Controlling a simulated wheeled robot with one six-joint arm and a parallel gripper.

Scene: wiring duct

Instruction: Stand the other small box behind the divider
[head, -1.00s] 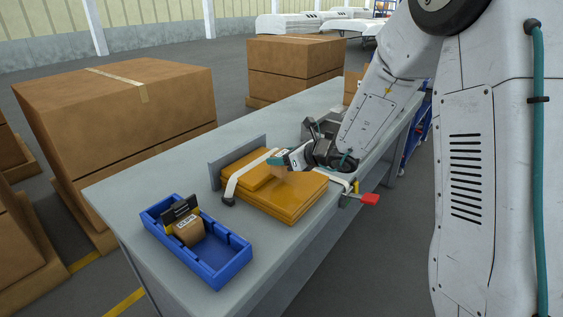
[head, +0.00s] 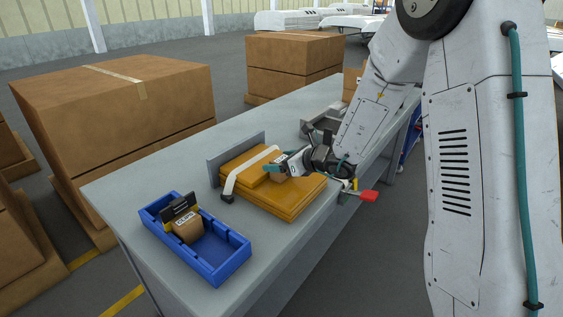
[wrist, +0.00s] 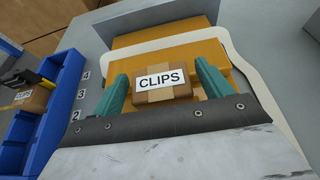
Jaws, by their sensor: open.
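A small brown box labelled CLIPS (wrist: 162,82) sits between the two teal fingers of my open gripper (wrist: 160,90), over the orange stack. The same box (head: 280,176) is partly hidden by my gripper (head: 279,170) in the head view. Whether either finger touches it, I cannot tell. A second small labelled box (head: 187,228) stands in the blue bin (head: 222,274), on the near side of a black and yellow divider (head: 179,208). That box (wrist: 32,99) and the divider (wrist: 28,78) also show at the left of the wrist view.
The orange stack (head: 296,203) lies on the grey table (head: 125,194), with a pale strap (head: 246,171) over it and a grey upright plate (head: 228,158) behind. A red-handled clamp (head: 368,196) is at the table edge. Large cartons (head: 115,100) stand beyond the table.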

